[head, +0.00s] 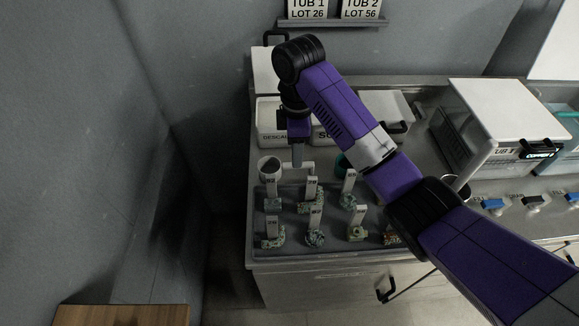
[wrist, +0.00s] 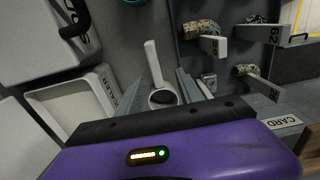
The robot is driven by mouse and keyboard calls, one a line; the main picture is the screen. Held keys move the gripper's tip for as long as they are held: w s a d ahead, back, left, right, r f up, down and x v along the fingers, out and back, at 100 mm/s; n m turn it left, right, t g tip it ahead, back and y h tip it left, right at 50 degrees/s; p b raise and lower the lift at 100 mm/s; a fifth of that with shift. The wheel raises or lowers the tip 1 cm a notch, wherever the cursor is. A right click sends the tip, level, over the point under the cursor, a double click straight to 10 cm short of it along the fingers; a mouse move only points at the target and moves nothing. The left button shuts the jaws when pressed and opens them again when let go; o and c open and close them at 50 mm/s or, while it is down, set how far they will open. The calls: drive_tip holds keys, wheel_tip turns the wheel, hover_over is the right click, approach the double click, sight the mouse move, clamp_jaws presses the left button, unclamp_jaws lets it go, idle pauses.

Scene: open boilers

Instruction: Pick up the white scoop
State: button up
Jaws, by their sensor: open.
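The white scoop (head: 270,170) stands on the counter at the back left of the tray, its round bowl dark inside and its handle reaching right. In the wrist view the scoop (wrist: 153,62) shows with its handle pointing up the picture and its bowl low, between the fingers. My gripper (head: 297,163) points down just above the handle side of the scoop in the head view. In the wrist view my gripper (wrist: 160,78) is open, with one grey finger on each side of the scoop. I cannot tell whether a finger touches it.
A tray (head: 290,250) in front holds several upright tagged fittings (head: 315,222) close to the scoop. A white bin marked DESCALER (head: 272,137) stands behind it. A lidded tub (head: 505,110) is at the right. A wall closes off the left.

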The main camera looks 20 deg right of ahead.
sight(286, 169)
wheel_tip(286, 169, down, 2)
drive_tip(key=shift+a+f+b, duration=0.1)
drive_tip(key=shift+f+b, duration=0.05)
drive_tip(key=shift+b, duration=0.35)
drive_tip(key=shift+w+a+f+p, duration=0.1)
drive_tip(key=shift+w+f+p, duration=0.2)
drive_tip(key=shift+f, duration=0.25)
drive_tip(key=shift+w+a+f+p, duration=0.15)
drive_tip(key=shift+f+p, duration=0.1)
drive_tip(key=shift+f, duration=0.85)
drive_tip(key=shift+w+a+f+p, duration=0.1)
drive_tip(key=shift+f+p, duration=0.1)
drive_tip(key=shift+f, duration=0.85)
clamp_jaws()
